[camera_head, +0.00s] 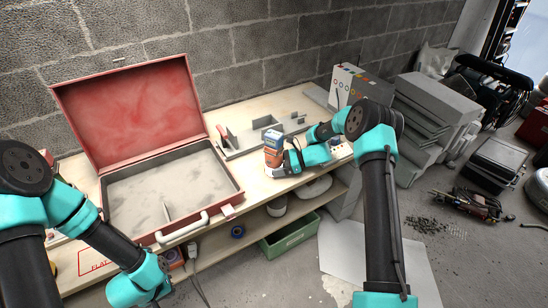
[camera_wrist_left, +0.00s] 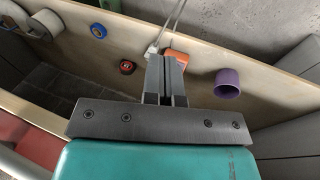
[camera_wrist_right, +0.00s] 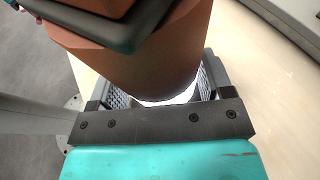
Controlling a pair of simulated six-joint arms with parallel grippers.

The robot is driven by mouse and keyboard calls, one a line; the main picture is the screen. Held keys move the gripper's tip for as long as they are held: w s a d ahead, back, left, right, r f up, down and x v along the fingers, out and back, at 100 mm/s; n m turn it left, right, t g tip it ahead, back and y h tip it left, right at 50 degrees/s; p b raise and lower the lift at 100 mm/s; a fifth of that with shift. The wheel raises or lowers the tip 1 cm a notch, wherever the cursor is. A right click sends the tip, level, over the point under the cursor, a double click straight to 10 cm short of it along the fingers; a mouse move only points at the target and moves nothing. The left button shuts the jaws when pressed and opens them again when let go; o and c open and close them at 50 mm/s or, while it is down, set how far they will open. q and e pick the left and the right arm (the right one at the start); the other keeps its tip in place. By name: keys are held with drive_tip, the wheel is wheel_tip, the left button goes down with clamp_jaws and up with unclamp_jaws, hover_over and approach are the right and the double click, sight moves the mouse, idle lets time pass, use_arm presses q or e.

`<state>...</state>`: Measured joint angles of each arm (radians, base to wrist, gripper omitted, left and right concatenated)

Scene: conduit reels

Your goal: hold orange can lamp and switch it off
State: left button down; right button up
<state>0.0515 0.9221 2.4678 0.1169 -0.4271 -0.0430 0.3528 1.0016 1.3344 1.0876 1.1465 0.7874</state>
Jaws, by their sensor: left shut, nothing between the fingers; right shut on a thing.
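My left gripper (camera_wrist_left: 166,82) is shut and empty in the left wrist view, low in front of the bench's shelf, away from the lamp.
An open red case (camera_head: 225,192) stands on the bench at left. A green crate (camera_head: 290,238) sits below. In the left wrist view, an orange object (camera_wrist_left: 178,57) with cables and a purple ring (camera_wrist_left: 227,84) are near the left gripper.

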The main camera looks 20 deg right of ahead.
sight(269, 162)
use_arm(q)
drive_tip(key=w+d+r+t+y, duration=0.1)
drive_tip(key=w+d+r+t, duration=0.25)
drive_tip(key=d, duration=0.25)
drive_tip(key=w+d+r+t+y, duration=0.1)
drive_tip(key=w+d+r+t, duration=0.15)
drive_tip(key=w+d, duration=0.3)
drive_tip(key=d+r+t+y, duration=0.25)
drive_tip(key=d+r, duration=0.55)
drive_tip(key=d, duration=0.5)
drive_tip(key=w+d+r+n+t+h, duration=0.1)
drive_tip(key=w+d+n+t, duration=0.1)
drive_tip(key=w, duration=0.1)
drive_tip(key=w+d+n+t, duration=0.2)
drive_tip(key=w+d, duration=0.1)
drive_tip(key=w, duration=0.1)
drive_tip(key=w+d+r+n+t+h, duration=0.1)
drive_tip(key=w+d+n+t, duration=0.1)
drive_tip(key=w+d, duration=0.1)
drive_tip(key=shift+w+d+r+h, duration=0.15)
drive_tip(key=shift+d+r+h, duration=0.1)
drive_tip(key=shift+r+h, duration=0.1)
drive_tip(key=shift+w+d+r+n+t, duration=0.1)
drive_tip(key=shift+w+d+n+t, duration=0.2)
drive_tip(key=shift+n+t, duration=0.1)
